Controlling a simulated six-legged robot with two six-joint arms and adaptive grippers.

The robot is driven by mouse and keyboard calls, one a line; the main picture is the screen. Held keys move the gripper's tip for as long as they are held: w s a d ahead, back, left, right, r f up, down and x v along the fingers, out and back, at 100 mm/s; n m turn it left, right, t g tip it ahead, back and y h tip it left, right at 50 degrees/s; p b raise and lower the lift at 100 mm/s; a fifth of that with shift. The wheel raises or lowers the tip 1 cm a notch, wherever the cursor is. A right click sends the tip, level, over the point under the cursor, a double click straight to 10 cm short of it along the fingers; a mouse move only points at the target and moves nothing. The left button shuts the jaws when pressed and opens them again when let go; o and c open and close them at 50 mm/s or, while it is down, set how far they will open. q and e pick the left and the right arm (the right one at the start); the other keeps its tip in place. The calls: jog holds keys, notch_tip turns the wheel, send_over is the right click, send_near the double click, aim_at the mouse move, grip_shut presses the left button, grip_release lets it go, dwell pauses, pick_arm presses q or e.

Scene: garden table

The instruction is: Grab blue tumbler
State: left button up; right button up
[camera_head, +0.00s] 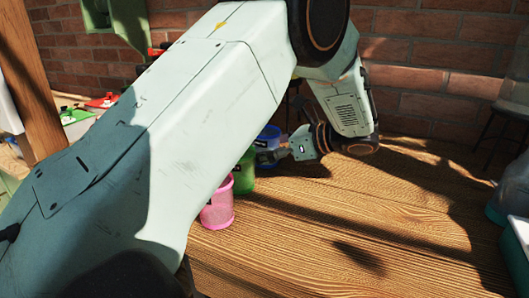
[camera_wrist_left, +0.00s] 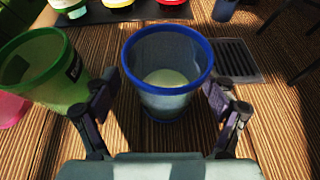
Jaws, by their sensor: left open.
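The blue tumbler (camera_wrist_left: 167,85) stands upright on the wooden table in the left wrist view, with a blue rim and a pale bottom inside. In the head view the blue tumbler (camera_head: 268,135) is partly hidden by my left gripper (camera_head: 280,152). In the left wrist view my left gripper (camera_wrist_left: 163,108) is open, with one finger on each side of the tumbler's near part. I cannot tell whether the fingers touch it. My right gripper is not in view.
A green tumbler (camera_wrist_left: 42,72) stands close at the left, beside the left finger. A pink tumbler (camera_head: 217,208) stands nearer in the head view. A dark grate (camera_wrist_left: 235,60) lies behind at right. The table (camera_head: 350,215) is clear to the right.

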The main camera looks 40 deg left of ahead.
pick_arm(q)
jog(key=shift+w+a+f, duration=0.35)
jog(key=shift+w+f, duration=0.15)
jog(key=shift+w, duration=0.05)
jog(key=shift+s+d+r, duration=0.45)
jog(key=c, duration=0.4)
jog(key=shift+c, duration=0.9)
jog(key=shift+w+a+f, duration=0.25)
jog(key=shift+a+f, duration=0.05)
jog(key=shift+a, duration=0.05)
jog(key=shift+c, duration=1.4)
jog(key=shift+s+d+r, duration=0.15)
jog(key=shift+d, duration=0.05)
jog(key=c, duration=0.5)
jog(key=shift+o, duration=0.2)
